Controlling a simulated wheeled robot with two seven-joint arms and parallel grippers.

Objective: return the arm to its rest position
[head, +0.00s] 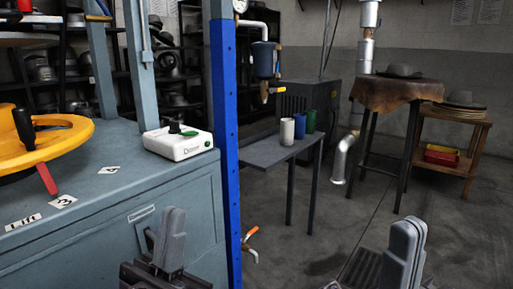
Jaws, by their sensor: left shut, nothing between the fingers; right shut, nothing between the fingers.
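My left gripper (168,240) is at the lower left of the head view, in front of the blue-grey cabinet. Its fingers are together with nothing between them. My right gripper (405,254) is at the bottom right of the view, over the bare floor. Its fingers are also together and empty. Both grippers point upward in the picture and are cut off by the bottom edge. The rest of both arms is out of view.
The press cabinet (110,195) fills the left side, with a yellow ring (62,143) and a white box (178,142) on top. A blue post (226,130) stands beside it. A small grey table (262,152) holds several cups. Floor (310,240) is clear between the grippers.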

